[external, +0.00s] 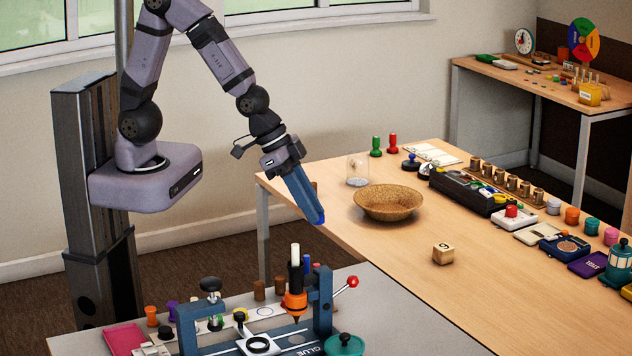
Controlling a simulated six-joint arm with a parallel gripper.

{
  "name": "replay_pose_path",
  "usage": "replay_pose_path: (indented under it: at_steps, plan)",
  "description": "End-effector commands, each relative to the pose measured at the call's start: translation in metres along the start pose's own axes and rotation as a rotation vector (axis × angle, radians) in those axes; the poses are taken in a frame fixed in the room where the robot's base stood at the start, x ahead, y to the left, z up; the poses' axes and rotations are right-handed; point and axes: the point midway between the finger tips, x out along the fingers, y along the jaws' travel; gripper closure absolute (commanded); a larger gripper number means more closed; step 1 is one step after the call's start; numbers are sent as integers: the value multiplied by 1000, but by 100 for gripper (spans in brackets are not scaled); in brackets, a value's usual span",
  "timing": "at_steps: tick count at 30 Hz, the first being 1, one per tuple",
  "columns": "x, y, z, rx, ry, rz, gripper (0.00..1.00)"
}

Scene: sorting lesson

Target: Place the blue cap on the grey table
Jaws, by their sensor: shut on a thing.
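My gripper (312,208) hangs from the arm near the middle of the external view, pointing down and to the right. It is shut on the blue cap (320,219), which shows as a small bright blue patch at the fingertips. Most of the cap is hidden by the fingers. The gripper is in the air, in front of the left part of the wooden table in the picture. The grey table (400,322) is at the bottom, lower in the picture than the gripper.
A blue press (322,300) with a red-knobbed lever stands on the grey table, with small coloured caps and a pink tray (124,338) at its left. On the wooden table (390,270) are a wicker bowl (388,203) and a numbered block (443,254). The grey table's right strip looks clear.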

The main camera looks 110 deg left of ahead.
Motion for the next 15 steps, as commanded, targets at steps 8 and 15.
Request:
replay_pose_path:
  at_steps: [8,15]
  plan:
    - [28,39,5,81,6,47,100]
    - [42,82,12,168,7,98,100]
